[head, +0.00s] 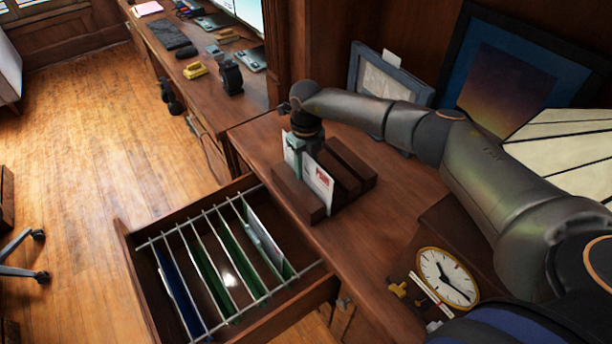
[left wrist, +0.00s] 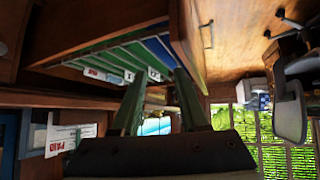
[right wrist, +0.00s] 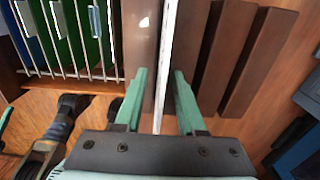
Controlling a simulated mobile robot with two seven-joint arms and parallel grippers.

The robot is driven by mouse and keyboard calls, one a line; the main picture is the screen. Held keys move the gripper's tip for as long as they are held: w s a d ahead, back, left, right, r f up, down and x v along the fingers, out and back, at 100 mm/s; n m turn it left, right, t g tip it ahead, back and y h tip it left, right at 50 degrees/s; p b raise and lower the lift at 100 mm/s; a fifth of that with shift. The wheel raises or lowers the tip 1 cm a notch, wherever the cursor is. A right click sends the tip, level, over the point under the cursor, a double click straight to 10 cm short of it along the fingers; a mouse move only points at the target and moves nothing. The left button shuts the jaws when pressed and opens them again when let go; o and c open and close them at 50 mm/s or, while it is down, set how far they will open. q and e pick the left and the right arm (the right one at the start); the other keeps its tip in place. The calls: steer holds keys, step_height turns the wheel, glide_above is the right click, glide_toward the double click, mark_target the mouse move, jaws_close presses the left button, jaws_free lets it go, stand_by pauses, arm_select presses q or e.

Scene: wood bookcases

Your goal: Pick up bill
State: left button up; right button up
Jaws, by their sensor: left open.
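The bill (head: 318,184), a white paper with red print, stands upright in a slot of the wooden letter holder (head: 308,204) on the desk. My right gripper (head: 302,150) points down over it. In the right wrist view the bill (right wrist: 166,60) is a thin white edge between the two open fingers (right wrist: 160,74), with gaps on both sides. The bill, with red print, also shows in the left wrist view (left wrist: 75,138). My left gripper (left wrist: 160,76) is open and empty, facing the drawer.
An open drawer (head: 143,279) with hanging folders lies left of the holder. A clock (head: 446,275) stands at the desk's front right, picture frames (head: 377,88) at the back. A second desk (head: 255,93) with electronics is further left. The wooden floor (head: 80,130) is mostly clear.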

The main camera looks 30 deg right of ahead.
jaws_close()
stand_by(0.4)
steer(key=shift+r, duration=0.1)
step_height(320, 180, up, 10)
steer(key=shift+f+b, duration=0.1)
steer(key=shift+b, duration=0.3)
